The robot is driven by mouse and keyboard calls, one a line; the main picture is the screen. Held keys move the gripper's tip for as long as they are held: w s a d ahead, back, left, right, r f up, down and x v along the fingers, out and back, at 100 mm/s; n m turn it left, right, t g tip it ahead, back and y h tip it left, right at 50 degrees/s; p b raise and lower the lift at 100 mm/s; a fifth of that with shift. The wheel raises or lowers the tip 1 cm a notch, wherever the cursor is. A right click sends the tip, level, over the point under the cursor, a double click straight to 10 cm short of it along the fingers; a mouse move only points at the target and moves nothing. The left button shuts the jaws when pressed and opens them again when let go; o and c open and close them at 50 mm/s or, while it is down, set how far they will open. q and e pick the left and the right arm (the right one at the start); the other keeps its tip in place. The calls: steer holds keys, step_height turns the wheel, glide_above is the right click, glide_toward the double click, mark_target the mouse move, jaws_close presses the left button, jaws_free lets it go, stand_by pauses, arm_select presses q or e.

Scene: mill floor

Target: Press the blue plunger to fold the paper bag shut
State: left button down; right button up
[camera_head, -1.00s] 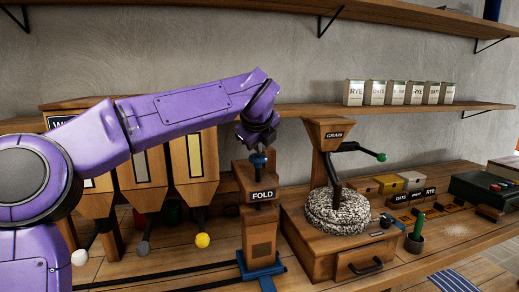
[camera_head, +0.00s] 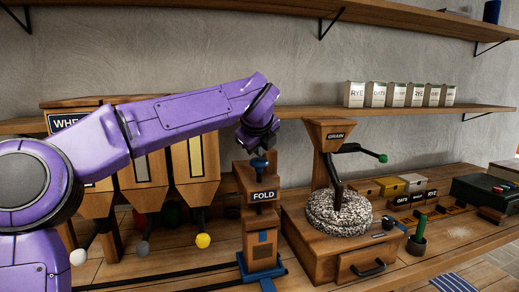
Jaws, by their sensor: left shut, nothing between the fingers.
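The fold station (camera_head: 256,184) is a wooden post with a FOLD sign, standing on a blue base (camera_head: 262,273). The blue plunger (camera_head: 259,163) sits on its top. My left gripper (camera_head: 258,148) is dark, shut and empty, and points down right over the plunger, at or very near its top. Its fingertips are hard to make out. The brown paper bag (camera_head: 252,246) stands upright on the base under the fold head, with a blue strip (camera_head: 263,237) on its upper front. My right gripper is out of view.
Wooden hoppers (camera_head: 195,162) with knobbed levers stand behind my left arm. A grain mill (camera_head: 338,212) with a green-knobbed crank is close on the right. Small bags (camera_head: 400,94) line the shelf. Dark rails run along the bench left of the station.

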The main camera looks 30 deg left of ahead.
arm_select(q)
steer(key=shift+f+b, duration=0.3)
steer(key=shift+f, duration=0.15)
stand_by(0.4)
steer(key=shift+r+p, duration=0.75)
steer(key=shift+r, duration=0.2)
steer(key=shift+w+a+r+p, duration=0.15)
steer(key=shift+w+r+p, duration=0.05)
steer(key=shift+r+p, duration=0.5)
steer(key=shift+s+a+r+p, duration=0.1)
steer(key=shift+s+r+p, duration=0.15)
steer(key=shift+r, duration=0.2)
steer(key=shift+s+r+p, duration=0.15)
steer(key=shift+r+p, duration=0.05)
steer(key=shift+r, duration=0.25)
steer(key=shift+w+r, duration=0.1)
steer(key=shift+w, duration=0.15)
